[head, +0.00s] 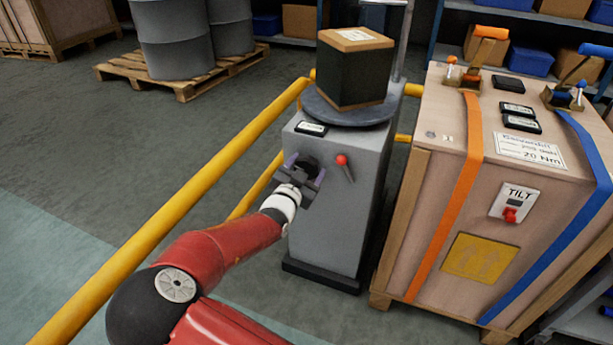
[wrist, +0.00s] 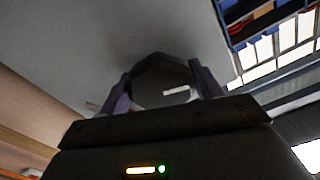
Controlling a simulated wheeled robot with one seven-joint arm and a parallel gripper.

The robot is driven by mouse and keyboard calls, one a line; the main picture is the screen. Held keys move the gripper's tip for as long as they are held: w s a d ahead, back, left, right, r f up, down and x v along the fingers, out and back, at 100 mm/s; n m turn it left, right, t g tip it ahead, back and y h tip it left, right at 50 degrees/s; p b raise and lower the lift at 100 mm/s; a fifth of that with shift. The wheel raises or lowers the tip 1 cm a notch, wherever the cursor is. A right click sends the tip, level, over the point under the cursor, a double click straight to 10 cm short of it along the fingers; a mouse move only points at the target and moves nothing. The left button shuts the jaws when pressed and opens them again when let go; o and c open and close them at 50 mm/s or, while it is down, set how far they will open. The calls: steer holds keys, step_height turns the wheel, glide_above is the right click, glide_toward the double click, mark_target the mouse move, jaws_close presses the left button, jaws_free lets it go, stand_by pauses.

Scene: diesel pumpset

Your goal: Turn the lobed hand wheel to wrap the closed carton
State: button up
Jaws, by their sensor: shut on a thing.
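A grey pedestal machine (head: 325,215) stands in the middle of the head view. On its round turntable (head: 347,115) sits a closed carton (head: 355,68), dark on its sides with a brown top and a white label. The black lobed hand wheel (head: 306,166) is on the machine's front face, partly hidden by my gripper. My gripper (head: 302,170) is at the wheel, its two purple-grey fingers on either side of it, shut on it. In the wrist view the dark wheel (wrist: 160,75) shows between the fingertips against the grey panel.
A lever with a red knob (head: 342,160) is just right of the wheel. A yellow rail (head: 180,205) runs along the left. A strapped wooden crate (head: 480,180) with a tilt switch stands close on the right. Drums on a pallet (head: 185,85) are behind left.

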steer(key=m+b, duration=0.5)
steer(key=shift+f, duration=0.2)
steer(key=m+b, duration=0.3)
steer(key=shift+a+r+b, duration=0.1)
steer(key=shift+r+b, duration=0.1)
steer(key=shift+b, duration=0.1)
steer(key=shift+r+m, duration=0.1)
steer(key=shift+m, duration=0.3)
steer(key=o, duration=1)
steer(key=p+v, duration=0.1)
steer(key=v, duration=0.6)
steer(key=shift+s+a, duration=0.15)
steer(key=shift+s, duration=0.2)
steer(key=shift+c, duration=0.2)
